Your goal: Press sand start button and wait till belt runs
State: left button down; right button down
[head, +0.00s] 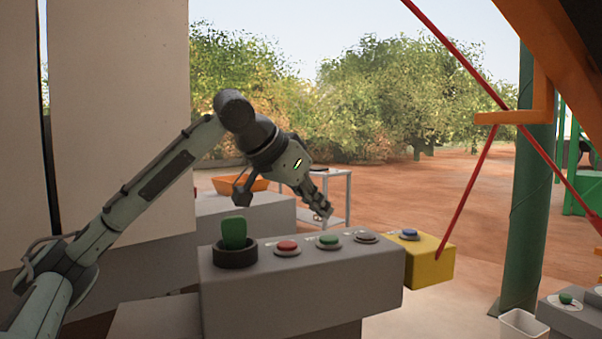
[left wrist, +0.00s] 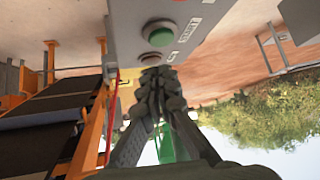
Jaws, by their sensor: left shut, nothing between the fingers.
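A grey control panel (head: 300,278) carries a red button (head: 287,247), a green button (head: 328,241) and a dark button (head: 365,237) in a row. My left gripper (head: 326,214) is shut and empty, pointing down just above and behind the green button, apart from it as far as I can tell. In the left wrist view my shut fingertips (left wrist: 157,76) lie near the dark button (left wrist: 150,142), whose edge shows beside them, with the green button (left wrist: 160,33) farther up. A printed label (left wrist: 192,31) sits by the green button; its words are too small to read surely. My right gripper is not in view.
A green knob (head: 233,234) in a black ring stands at the panel's left end. A dark conveyor belt (left wrist: 40,140) in an orange frame shows in the left wrist view.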

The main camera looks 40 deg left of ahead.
pick_arm(q)
jog(key=a+v, duration=0.1)
jog(key=v, duration=0.6)
jog(key=shift+s+r, duration=0.2)
jog(key=shift+s, duration=0.1)
jog(key=shift+d, duration=0.1)
dwell(0.3)
